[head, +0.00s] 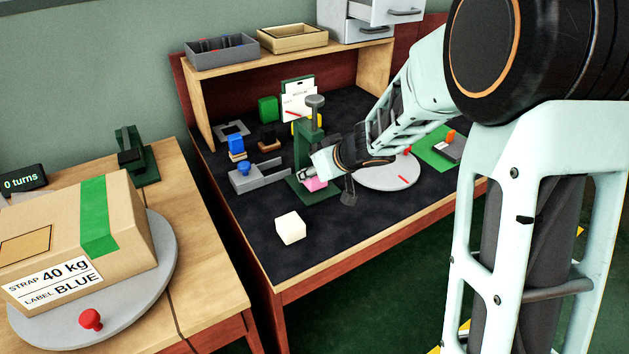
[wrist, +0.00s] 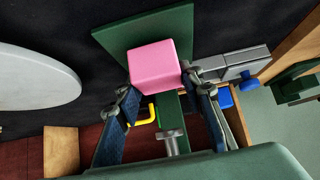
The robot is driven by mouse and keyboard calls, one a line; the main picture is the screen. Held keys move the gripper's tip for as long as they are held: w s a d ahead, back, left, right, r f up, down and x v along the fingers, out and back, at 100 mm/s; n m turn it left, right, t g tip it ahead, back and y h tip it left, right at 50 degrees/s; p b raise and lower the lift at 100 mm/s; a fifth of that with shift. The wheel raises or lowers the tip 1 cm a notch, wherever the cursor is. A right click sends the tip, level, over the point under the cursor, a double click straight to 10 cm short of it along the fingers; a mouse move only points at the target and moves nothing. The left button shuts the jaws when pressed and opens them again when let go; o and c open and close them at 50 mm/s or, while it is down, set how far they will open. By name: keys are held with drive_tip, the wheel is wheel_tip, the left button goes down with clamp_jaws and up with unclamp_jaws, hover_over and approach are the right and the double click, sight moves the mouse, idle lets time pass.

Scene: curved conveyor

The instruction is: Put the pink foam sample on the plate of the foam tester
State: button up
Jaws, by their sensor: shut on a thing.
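The pink foam sample (wrist: 155,66) is a pink block between the two fingertips of my gripper (wrist: 160,82). In the head view the sample (head: 316,184) shows just under my gripper (head: 309,176), partly hidden by it. The foam tester (head: 308,140) is a dark green stand with a grey knob on top and a flat square plate (head: 302,193) at its foot. The sample is over or on this plate, in front of the column. The green plate (wrist: 125,38) also shows behind the sample in the wrist view. I cannot tell whether the sample touches it.
A white foam block (head: 290,228) lies near the table's front edge. A round grey disc (head: 388,174) is right of the tester. A grey fixture with a blue knob (head: 243,168) stands to the left. A box on a turntable (head: 165,270) is on the left bench.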

drive_tip(key=shift+f, duration=0.45)
drive_tip(key=o, duration=0.3)
drive_tip(key=shift+f, duration=0.1)
drive_tip(key=o, duration=0.5)
drive_tip(key=shift+r, duration=0.25)
drive_tip(key=p+v, duration=0.6)
drive_tip(key=v, duration=0.6)
drive_tip(key=shift+p, duration=0.4)
